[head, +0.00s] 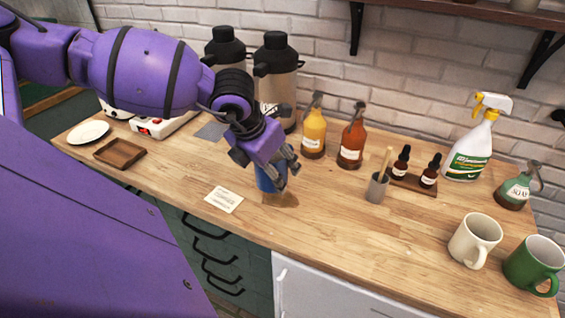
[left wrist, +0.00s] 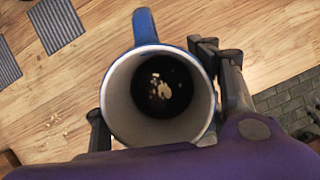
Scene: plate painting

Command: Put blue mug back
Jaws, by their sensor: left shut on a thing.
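The blue mug (head: 268,183) is in my left gripper (head: 272,166), near the front edge of the wooden counter in the head view. The gripper and its fingers hide part of the mug. In the left wrist view I look down into the mug (left wrist: 120,100). It has a white inside, a dark round area with pale specks at the bottom, and a blue handle (left wrist: 146,26) toward the top. One finger of the left gripper is on each side of it. I cannot tell whether its base touches the counter. My right gripper is not in view.
A cream mug (head: 474,240) and a green mug (head: 532,262) stand at the right. Syrup bottles (head: 314,135), a grey cup (head: 377,188) and a dropper-bottle tray (head: 412,183) stand behind. A paper note (head: 223,199) lies left of the blue mug. The counter's middle front is clear.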

